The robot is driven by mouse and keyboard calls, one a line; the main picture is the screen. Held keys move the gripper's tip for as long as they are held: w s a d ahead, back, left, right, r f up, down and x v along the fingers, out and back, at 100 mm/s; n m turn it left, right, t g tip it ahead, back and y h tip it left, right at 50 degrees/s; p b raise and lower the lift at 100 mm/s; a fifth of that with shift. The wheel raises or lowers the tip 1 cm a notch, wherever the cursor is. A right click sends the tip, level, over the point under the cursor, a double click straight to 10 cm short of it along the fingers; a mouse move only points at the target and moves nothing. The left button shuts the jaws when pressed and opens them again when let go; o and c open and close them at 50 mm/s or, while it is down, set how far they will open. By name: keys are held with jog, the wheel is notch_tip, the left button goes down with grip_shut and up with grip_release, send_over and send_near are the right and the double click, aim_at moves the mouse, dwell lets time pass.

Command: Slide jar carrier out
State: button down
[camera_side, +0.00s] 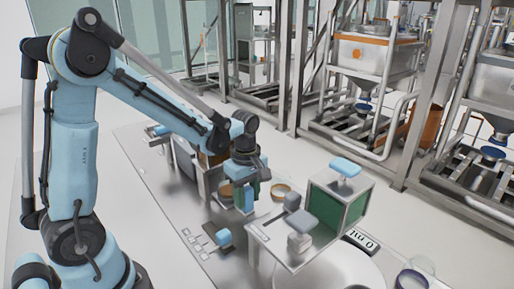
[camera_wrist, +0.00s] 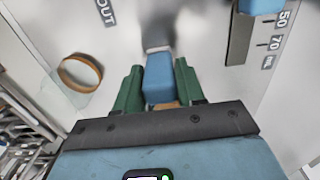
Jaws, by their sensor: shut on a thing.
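My gripper (camera_side: 247,192) is low over the metal bench. In the wrist view its green fingers (camera_wrist: 158,88) are shut on a blue handle (camera_wrist: 158,80), one on each side. A grey stem joins the handle's far end. The blue handle also shows under the gripper in the side view (camera_side: 249,203). A clear jar with a brown rim (camera_wrist: 80,72) stands left of the fingers, apart from them; a brown-rimmed jar shows beside the gripper in the side view (camera_side: 281,188). The body of the jar carrier is mostly hidden, and I cannot make out its outline.
A metal box with a green side (camera_side: 325,207) and blue top handle (camera_side: 345,167) stands right of the gripper. Another blue handle (camera_side: 223,237) sits at the bench front. A clear round container (camera_side: 411,279) is at lower right. Steel frames with hoppers (camera_side: 375,55) stand behind.

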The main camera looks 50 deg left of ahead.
jog(key=d, duration=0.3)
jog(key=shift+d, duration=0.2)
jog(key=c, duration=0.8)
grip_release()
jog(key=shift+o, duration=0.2)
jog(key=shift+r, duration=0.1)
notch_tip(320, 180, up, 12)
